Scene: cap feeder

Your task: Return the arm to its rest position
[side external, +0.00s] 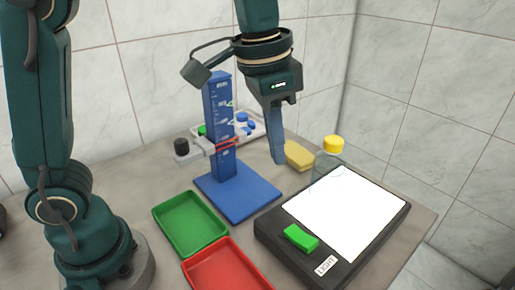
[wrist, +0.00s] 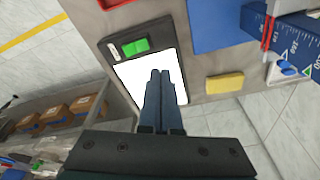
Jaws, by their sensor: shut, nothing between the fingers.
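My gripper (side external: 279,158) hangs pointing down above the table, between the blue column and the light box. Its fingers are together with nothing between them. In the wrist view the shut fingers (wrist: 160,75) overlap the white light panel from the camera's angle. The arm is raised clear of the table, and the fingertips appear apart from everything around them.
A blue column on a base (side external: 238,198) stands behind a green tray (side external: 190,224) and a red tray (side external: 229,268). A yellow-capped clear bottle (side external: 333,145) and yellow block (side external: 298,156) stand behind.

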